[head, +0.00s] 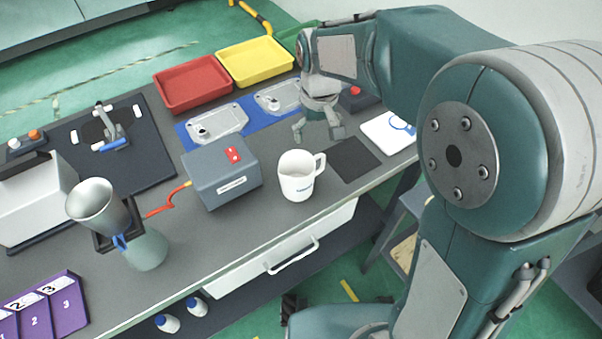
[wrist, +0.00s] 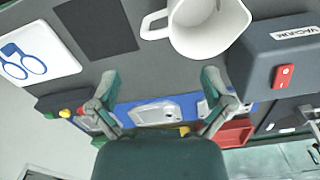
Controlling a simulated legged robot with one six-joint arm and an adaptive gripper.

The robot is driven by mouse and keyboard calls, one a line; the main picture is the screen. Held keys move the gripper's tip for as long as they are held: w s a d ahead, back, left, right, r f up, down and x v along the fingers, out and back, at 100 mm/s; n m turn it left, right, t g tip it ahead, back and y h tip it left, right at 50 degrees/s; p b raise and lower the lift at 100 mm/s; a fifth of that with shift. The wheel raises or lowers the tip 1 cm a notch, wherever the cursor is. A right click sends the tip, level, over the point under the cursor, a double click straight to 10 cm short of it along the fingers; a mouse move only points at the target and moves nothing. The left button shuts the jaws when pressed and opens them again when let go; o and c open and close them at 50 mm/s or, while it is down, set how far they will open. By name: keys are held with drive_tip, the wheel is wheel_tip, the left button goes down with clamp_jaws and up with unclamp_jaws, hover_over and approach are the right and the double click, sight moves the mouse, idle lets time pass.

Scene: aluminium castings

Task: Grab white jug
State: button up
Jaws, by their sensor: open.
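The white jug (head: 299,176) stands upright near the front edge of the grey bench, with its handle to the right and its mouth open upward. In the wrist view the jug (wrist: 205,28) is at the top, its handle pointing left. My gripper (head: 319,130) is above the bench behind the jug, to the upper right of it in the head view. The gripper's two fingers (wrist: 161,88) are spread apart with nothing between them, and the jug lies beyond their tips, not touching them.
A grey vacuum box (head: 222,172) stands close to the jug's left. A dark mat (head: 354,159) lies to its right, then a white board (head: 389,132) with a blue drawing. Castings lie on a blue mat (head: 187,139) behind, with red (head: 192,84) and yellow (head: 254,61) trays.

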sight(319, 154)
drive_tip(key=shift+d+f, duration=0.25)
drive_tip(key=shift+f, duration=0.95)
drive_tip(key=shift+d+f, duration=0.2)
drive_tip(key=shift+f, duration=0.05)
wheel_tip(319, 154, down, 4)
drive_tip(key=shift+w+f, duration=0.1)
drive_tip(key=shift+f, duration=0.15)
drive_tip(key=shift+a+f, duration=0.3)
drive_tip(key=shift+a, duration=0.05)
drive_tip(key=shift+d, duration=0.25)
drive_tip(key=c, duration=1.4)
